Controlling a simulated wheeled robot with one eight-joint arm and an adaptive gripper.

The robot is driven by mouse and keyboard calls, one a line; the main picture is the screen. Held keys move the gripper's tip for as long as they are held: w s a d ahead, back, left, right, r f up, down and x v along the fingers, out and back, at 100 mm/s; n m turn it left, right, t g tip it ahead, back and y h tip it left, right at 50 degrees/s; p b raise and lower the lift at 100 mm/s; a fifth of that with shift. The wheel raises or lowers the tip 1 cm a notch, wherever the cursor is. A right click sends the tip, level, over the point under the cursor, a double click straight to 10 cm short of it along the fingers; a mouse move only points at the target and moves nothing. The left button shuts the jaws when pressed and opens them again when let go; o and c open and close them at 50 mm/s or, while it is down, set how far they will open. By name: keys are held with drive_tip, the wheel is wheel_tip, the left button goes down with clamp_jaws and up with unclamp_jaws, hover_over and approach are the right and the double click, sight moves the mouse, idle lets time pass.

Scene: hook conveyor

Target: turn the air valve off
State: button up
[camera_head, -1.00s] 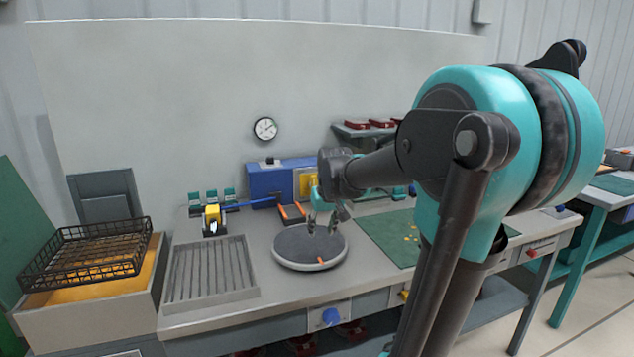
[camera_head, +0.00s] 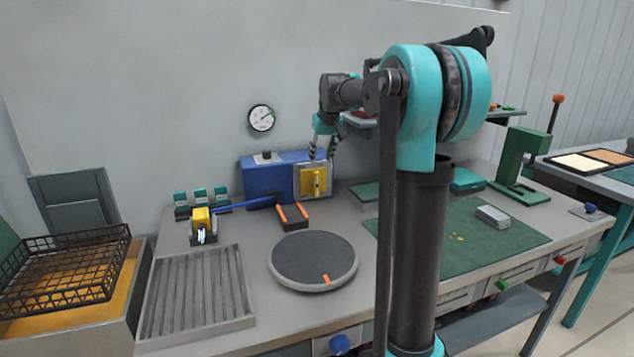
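My gripper (camera_head: 322,154) points down in front of the upper part of a blue box (camera_head: 262,183) at the back of the bench. Its two fingers are apart, with nothing visible between them. A yellow handle (camera_head: 316,183) on a yellow square plate in a pale frame is on the box's right front. It stands upright, just below my fingertips; I cannot tell whether they touch the frame. A long blue lever (camera_head: 240,205) reaches left from the box, roughly level. A round gauge (camera_head: 261,118) is on the wall above. No label shows which part is the air valve.
A grey turntable (camera_head: 305,285) and a slotted tray (camera_head: 160,318) lie in front. A wire basket (camera_head: 65,272) is at left. Orange-edged blocks (camera_head: 292,216) sit below the box. Blue (camera_head: 339,344), green (camera_head: 502,285) and red (camera_head: 560,260) knobs line the bench front.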

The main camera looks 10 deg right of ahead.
sight(317, 177)
drive_tip(key=x, duration=1.2)
drive_tip(key=shift+w+a+f, duration=0.1)
drive_tip(key=shift+a+f, duration=0.05)
drive_tip(key=shift+f, duration=0.25)
clamp_jaws()
